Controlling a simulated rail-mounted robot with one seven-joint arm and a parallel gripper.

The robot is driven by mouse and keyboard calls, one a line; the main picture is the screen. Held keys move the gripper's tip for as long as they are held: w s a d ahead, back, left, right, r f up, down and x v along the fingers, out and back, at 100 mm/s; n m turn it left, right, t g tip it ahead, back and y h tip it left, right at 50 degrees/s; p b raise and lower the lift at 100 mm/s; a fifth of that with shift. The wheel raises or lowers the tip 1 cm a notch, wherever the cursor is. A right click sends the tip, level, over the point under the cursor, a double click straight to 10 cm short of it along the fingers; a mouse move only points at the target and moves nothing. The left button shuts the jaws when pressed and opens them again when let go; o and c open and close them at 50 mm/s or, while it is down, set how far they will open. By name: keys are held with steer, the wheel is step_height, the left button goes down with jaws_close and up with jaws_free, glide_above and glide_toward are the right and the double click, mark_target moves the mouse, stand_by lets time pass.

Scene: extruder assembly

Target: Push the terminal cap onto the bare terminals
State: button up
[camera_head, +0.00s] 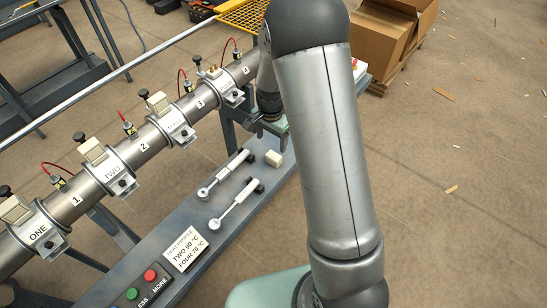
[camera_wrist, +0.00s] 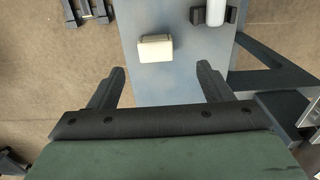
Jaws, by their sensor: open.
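The terminal cap, a small cream block (camera_head: 273,158), sits on the grey bench beside the pipe. It also shows in the wrist view (camera_wrist: 155,48), just beyond the fingertips and between their lines. My gripper (camera_wrist: 161,75) is open and empty, its two dark fingers apart. In the head view my gripper (camera_head: 271,126) hangs over the bench, behind the cap; its fingers are hard to make out there. The bare terminals (camera_head: 211,72) are small brass-coloured posts on the farthest heater band. The nearer bands carry cream caps, such as the one on band TWO (camera_head: 92,150).
The metal pipe (camera_head: 140,143) runs diagonally, with red wires and black knobs along it. A heat profile card (camera_head: 186,248) and green and red buttons (camera_head: 150,275) are nearer. Cardboard boxes (camera_head: 385,35) stand behind.

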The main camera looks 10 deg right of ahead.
mark_target(274, 155)
step_height(274, 155, down, 3)
steer(key=shift+f, duration=0.2)
steer(key=shift+s+d+f+p, duration=0.1)
steer(key=shift+d+f+p, duration=0.1)
steer(key=shift+f, duration=1.15)
steer(key=shift+s+d+f+p, duration=0.1)
steer(key=shift+d+f+p, duration=0.1)
steer(key=shift+f, duration=1.15)
steer(key=c, duration=1.1)
